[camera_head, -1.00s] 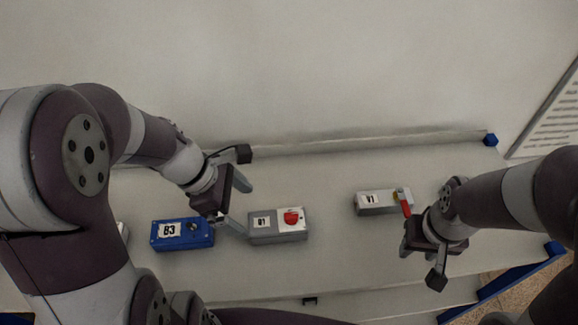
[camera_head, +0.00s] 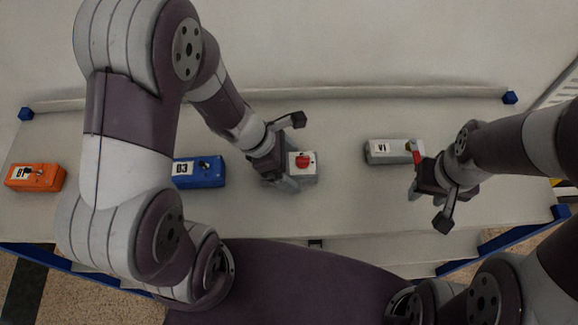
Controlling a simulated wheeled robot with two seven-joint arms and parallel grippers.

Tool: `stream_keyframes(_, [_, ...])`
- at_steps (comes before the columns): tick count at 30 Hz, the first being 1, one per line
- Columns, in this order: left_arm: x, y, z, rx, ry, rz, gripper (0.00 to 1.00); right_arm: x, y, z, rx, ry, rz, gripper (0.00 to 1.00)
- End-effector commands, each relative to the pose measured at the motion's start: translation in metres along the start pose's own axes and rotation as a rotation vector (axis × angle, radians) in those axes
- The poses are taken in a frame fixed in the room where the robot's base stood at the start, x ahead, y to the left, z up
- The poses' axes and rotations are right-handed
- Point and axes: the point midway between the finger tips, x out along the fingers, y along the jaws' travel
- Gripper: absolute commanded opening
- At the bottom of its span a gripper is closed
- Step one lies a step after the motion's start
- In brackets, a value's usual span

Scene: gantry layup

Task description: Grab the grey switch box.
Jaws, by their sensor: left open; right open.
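The grey switch box (camera_head: 308,174) with a red rotary knob (camera_head: 305,161) lies on the table in the head view. My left gripper (camera_head: 289,168) is open over its left part and hides its label. One finger shows by the near side of the box. I cannot tell whether the fingers touch it. My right gripper (camera_head: 418,185) is open and empty, just in front of the right end of another grey box, marked V1 (camera_head: 385,152), with a red lever.
An orange box (camera_head: 35,178) lies at the far left. A pale rail (camera_head: 365,92) runs along the table's back. The table (camera_head: 340,210) is clear between the grey boxes.

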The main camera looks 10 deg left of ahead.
Motion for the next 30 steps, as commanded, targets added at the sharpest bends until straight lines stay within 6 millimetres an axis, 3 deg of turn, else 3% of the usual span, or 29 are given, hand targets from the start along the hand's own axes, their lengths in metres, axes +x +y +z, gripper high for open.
stream_keyframes(2, [0.000, 0.000, 0.000, 0.000, 0.000, 0.000, 0.94, 0.000, 0.000, 0.000, 0.000, 0.000, 0.000, 0.43])
stream_keyframes(8, [-0.001, 0.000, 0.000, 0.000, 0.000, 0.000, 0.29, 0.000, 0.000, 0.000, 0.000, 0.000, 0.000, 0.43])
stream_keyframes(17, [-0.003, 0.001, 0.001, 0.000, -0.001, 0.001, 0.28, -0.001, 0.000, 0.000, 0.000, 0.000, 0.000, 0.43])
stream_keyframes(22, [-0.018, 0.001, 0.011, 0.002, -0.001, 0.003, 0.28, -0.004, 0.000, -0.001, 0.000, 0.000, 0.000, 0.43])
stream_keyframes(26, [-0.040, 0.001, 0.024, 0.004, -0.002, 0.004, 0.28, -0.008, 0.000, -0.001, 0.000, 0.000, 0.000, 0.43])
stream_keyframes(30, [-0.040, -0.019, 0.056, 0.010, -0.003, 0.000, 0.28, -0.004, 0.000, -0.001, 0.000, 0.000, 0.000, 0.43])
